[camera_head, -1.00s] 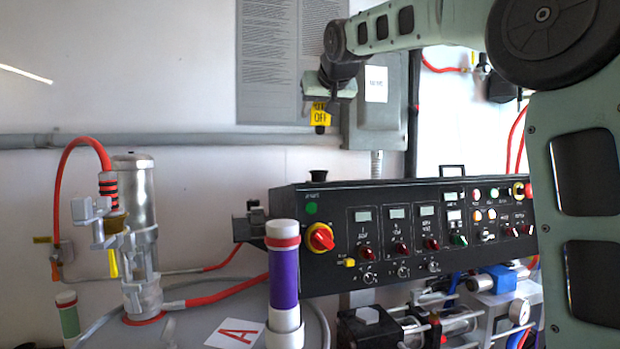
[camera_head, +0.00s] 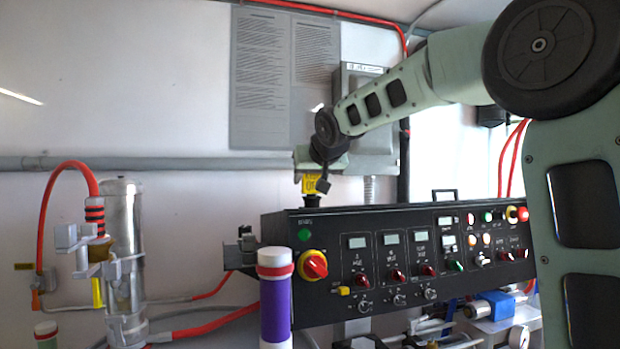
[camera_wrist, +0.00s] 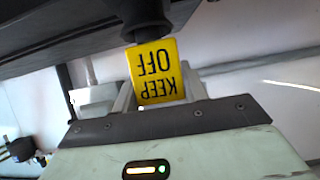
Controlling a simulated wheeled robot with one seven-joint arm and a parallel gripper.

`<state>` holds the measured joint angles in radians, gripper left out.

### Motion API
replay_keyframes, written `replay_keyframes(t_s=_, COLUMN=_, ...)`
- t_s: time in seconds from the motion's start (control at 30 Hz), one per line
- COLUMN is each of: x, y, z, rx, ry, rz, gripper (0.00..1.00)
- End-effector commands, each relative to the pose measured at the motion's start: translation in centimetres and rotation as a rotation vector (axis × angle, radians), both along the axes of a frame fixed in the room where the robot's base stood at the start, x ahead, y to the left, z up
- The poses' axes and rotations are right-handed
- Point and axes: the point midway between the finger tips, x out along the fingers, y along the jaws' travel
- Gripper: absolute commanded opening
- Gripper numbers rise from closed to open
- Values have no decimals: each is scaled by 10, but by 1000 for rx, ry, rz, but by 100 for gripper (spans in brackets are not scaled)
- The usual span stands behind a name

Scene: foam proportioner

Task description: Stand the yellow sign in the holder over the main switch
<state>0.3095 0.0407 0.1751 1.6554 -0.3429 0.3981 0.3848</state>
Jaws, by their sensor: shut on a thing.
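The yellow sign (camera_head: 310,184) is in my gripper (camera_head: 316,174), just above the black holder (camera_head: 312,200) on the panel's top left, over the red and yellow main switch (camera_head: 313,265). In the wrist view the yellow sign (camera_wrist: 156,72) reads KEEP OFF upside down, between the fingers of my gripper (camera_wrist: 160,95). There the sign's edge away from the gripper meets the dark round holder (camera_wrist: 146,22). I cannot tell whether the edge is inside the holder's slot or only in front of it.
The black control panel (camera_head: 400,225) carries several knobs and displays. A grey box (camera_head: 362,100) and a grey pipe (camera_head: 150,163) are on the wall behind my gripper. A purple-banded cylinder (camera_head: 275,310) stands in front of the panel's left end.

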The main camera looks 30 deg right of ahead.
Motion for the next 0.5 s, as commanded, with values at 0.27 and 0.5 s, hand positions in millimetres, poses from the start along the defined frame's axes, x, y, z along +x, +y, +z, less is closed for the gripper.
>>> replay_keyframes(t_s=0.27, x=0, y=0, z=-1, rx=1, ry=3, rz=0, gripper=65)
replay_keyframes(t_s=0.5, x=-3, y=1, z=1, rx=0, ry=1, rz=0, gripper=65)
